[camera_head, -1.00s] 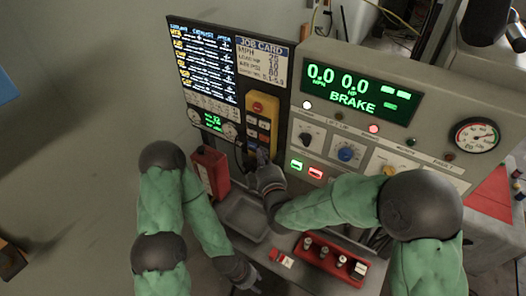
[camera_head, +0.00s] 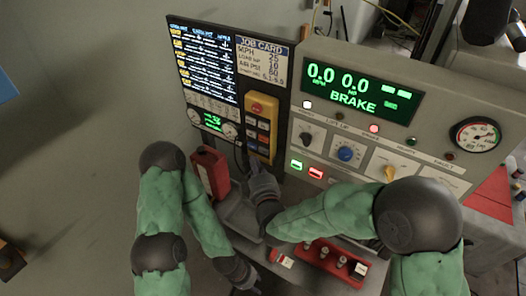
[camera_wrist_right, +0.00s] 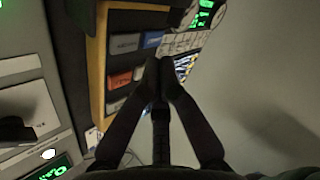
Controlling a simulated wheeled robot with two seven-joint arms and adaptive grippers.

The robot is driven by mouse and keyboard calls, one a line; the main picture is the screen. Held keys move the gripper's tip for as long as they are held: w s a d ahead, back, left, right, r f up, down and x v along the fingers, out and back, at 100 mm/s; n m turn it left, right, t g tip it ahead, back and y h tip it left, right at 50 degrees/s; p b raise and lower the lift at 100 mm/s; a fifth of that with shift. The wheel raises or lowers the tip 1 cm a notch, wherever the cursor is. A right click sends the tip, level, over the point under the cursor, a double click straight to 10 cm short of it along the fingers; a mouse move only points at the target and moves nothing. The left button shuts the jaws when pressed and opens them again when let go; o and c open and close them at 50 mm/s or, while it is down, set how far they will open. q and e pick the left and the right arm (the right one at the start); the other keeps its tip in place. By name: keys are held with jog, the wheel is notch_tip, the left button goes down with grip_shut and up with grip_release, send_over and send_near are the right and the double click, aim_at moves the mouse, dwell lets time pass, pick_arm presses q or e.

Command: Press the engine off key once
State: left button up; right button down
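The yellow key pendant (camera_head: 262,106) hangs on the dark panel below the job card, with rows of small coloured keys. Their labels are too small to read, so I cannot tell which is the engine off key. In the right wrist view a blue key (camera_wrist_right: 153,39), an orange-red key (camera_wrist_right: 121,79) and grey keys (camera_wrist_right: 125,42) show beside the fingertips. My right gripper (camera_head: 252,163) is just below the pendant; its fingertips (camera_wrist_right: 160,68) are together and empty. I cannot tell any contact. My left gripper (camera_head: 246,280) is low at the console's front edge, its fingers unclear.
A red box (camera_head: 211,172) stands left of my right gripper. A grey tray (camera_head: 237,216) lies below it. A red holder (camera_head: 330,262) with several knobbed pieces is at the front. The grey console (camera_head: 440,90) with dials, lit buttons and a gauge (camera_head: 475,134) is at the right.

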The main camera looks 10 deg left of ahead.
jog(key=s, duration=0.1)
jog(key=s+a, duration=0.1)
jog(key=s, duration=0.1)
dwell(0.9)
